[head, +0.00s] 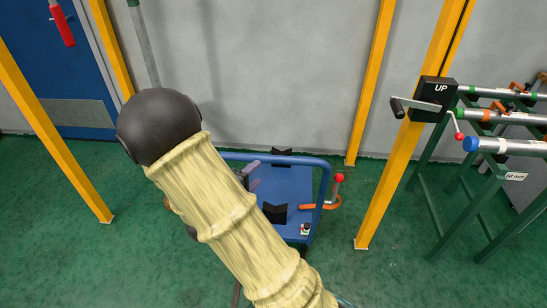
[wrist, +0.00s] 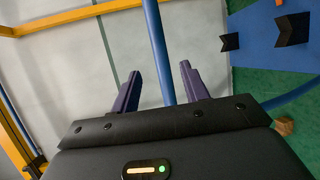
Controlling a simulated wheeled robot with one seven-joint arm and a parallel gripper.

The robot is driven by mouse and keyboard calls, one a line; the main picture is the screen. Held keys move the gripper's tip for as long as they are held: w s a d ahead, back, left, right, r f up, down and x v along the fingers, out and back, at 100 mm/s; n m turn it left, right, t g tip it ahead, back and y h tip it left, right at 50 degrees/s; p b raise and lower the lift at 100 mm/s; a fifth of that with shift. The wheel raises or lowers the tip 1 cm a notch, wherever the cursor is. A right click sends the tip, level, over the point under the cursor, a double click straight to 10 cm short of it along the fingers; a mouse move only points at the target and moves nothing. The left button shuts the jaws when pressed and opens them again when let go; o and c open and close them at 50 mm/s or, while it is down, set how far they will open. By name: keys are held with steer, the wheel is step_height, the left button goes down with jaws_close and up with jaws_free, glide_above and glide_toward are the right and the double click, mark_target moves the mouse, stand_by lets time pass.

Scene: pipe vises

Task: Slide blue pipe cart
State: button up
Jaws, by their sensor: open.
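The blue pipe cart (head: 292,186) stands on the green floor in the middle of the head view, partly hidden by my arm. It has a blue tube rail, a flat blue deck and black V-shaped rests. My gripper (head: 250,174) is at the cart's left side, mostly covered by my arm. In the wrist view, my gripper (wrist: 160,72) has its two purple fingers apart. The blue rail (wrist: 156,38) runs between them in the picture. I cannot tell whether the fingers touch it. The cart deck (wrist: 268,40) shows at the upper right there.
An orange clamp with a red knob (head: 338,178) sticks out at the cart's right. Yellow posts (head: 370,80) stand around it. A green rack (head: 432,185) holding pipes is at right, beside a black crank box marked UP (head: 434,97). Green floor lies open in front.

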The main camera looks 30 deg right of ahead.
mark_target(274, 156)
steer(key=x, duration=1.1)
steer(key=shift+w+d+f+b, duration=0.15)
steer(key=shift+w+d+b, duration=0.1)
steer(key=shift+d+b, duration=0.05)
jaws_close()
